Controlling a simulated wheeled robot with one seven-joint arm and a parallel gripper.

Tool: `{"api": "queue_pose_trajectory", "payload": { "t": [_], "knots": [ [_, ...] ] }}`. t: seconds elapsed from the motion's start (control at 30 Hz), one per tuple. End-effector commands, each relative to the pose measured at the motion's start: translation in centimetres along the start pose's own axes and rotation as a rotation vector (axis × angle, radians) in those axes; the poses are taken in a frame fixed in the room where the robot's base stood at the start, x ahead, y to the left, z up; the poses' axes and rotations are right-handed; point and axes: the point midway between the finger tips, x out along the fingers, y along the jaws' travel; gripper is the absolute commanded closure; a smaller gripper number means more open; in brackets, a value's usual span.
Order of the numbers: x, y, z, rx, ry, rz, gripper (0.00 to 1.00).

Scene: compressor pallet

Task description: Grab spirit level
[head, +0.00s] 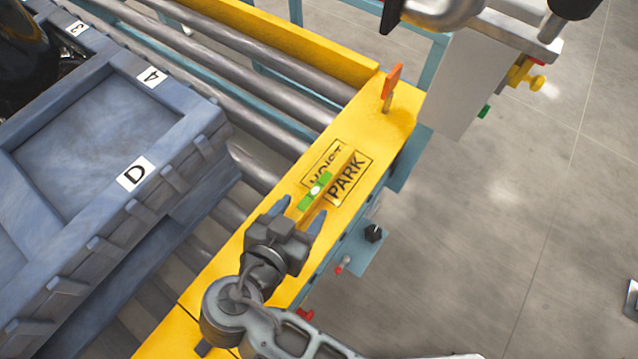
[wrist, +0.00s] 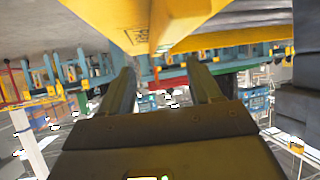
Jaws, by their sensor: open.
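The spirit level (head: 315,191) is a small green bar with a pale vial in its middle.
A grey-blue pallet box (head: 190,130) with "D" and "4" labels stands on the rollers (head: 235,98) at left. An orange tab (head: 392,82) stands up from the rail beyond the level. A grey panel (head: 462,85) is at upper right. Open floor (head: 500,200) lies to the right.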

Motion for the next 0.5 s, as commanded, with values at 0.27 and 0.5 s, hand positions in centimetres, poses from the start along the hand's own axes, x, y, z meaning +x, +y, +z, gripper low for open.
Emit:
{"api": "queue_pose_trajectory", "payload": {
  "t": [0.27, 0.5],
  "knots": [
    [3.1, -0.2, 0.2, 0.0, -0.001, 0.002, 0.37],
    [6.2, -0.4, 0.3, 0.0, -0.001, 0.0, 0.37]
  ]
}}
